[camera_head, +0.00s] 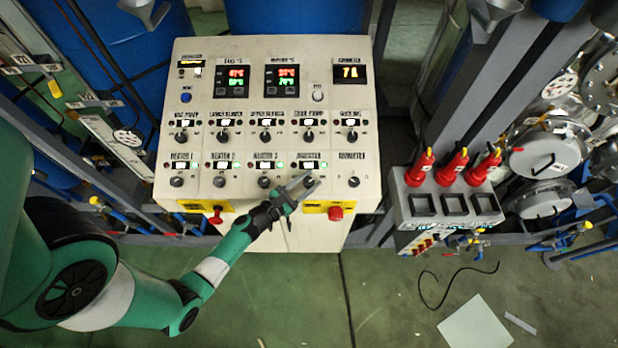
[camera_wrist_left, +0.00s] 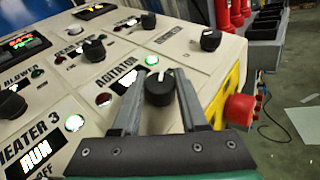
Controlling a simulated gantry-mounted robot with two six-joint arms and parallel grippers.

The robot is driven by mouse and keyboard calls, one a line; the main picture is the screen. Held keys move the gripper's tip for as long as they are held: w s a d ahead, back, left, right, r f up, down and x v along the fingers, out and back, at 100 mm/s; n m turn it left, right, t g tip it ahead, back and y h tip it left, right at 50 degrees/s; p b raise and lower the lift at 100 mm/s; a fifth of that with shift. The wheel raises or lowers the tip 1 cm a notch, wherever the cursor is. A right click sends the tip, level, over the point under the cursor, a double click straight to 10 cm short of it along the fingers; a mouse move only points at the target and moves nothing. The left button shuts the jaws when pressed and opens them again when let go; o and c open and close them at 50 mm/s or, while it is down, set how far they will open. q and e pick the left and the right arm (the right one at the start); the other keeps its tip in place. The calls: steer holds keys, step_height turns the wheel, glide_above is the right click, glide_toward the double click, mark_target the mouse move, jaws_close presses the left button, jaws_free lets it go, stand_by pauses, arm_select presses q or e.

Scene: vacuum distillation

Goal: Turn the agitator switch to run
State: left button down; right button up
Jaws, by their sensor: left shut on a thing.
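The agitator switch is a black round knob (camera_wrist_left: 159,88) with a white pointer mark, on the cream control panel (camera_head: 345,215). In the left wrist view it sits between the two grey fingers of my left gripper (camera_wrist_left: 161,80), which is shut on it. Its label and white plate (camera_wrist_left: 125,82) lie just left of it, with a dark red lamp (camera_wrist_left: 104,99) and a pale greenish lamp (camera_wrist_left: 151,60). The pointer's exact setting is hard to read. My right gripper is not in view.
Neighbouring knobs include heater 3's (camera_head: 264,182) and one at right (camera_head: 354,182). A red emergency button (camera_head: 335,213) on a yellow plate is close below the gripper.

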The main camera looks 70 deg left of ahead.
arm_select(q)
steer(key=shift+c, duration=2.2)
jaws_free()
steer(key=shift+s, duration=0.1)
steer(key=v, duration=1.1)
steer(key=shift+s, duration=0.2)
steer(key=shift+d, duration=0.1)
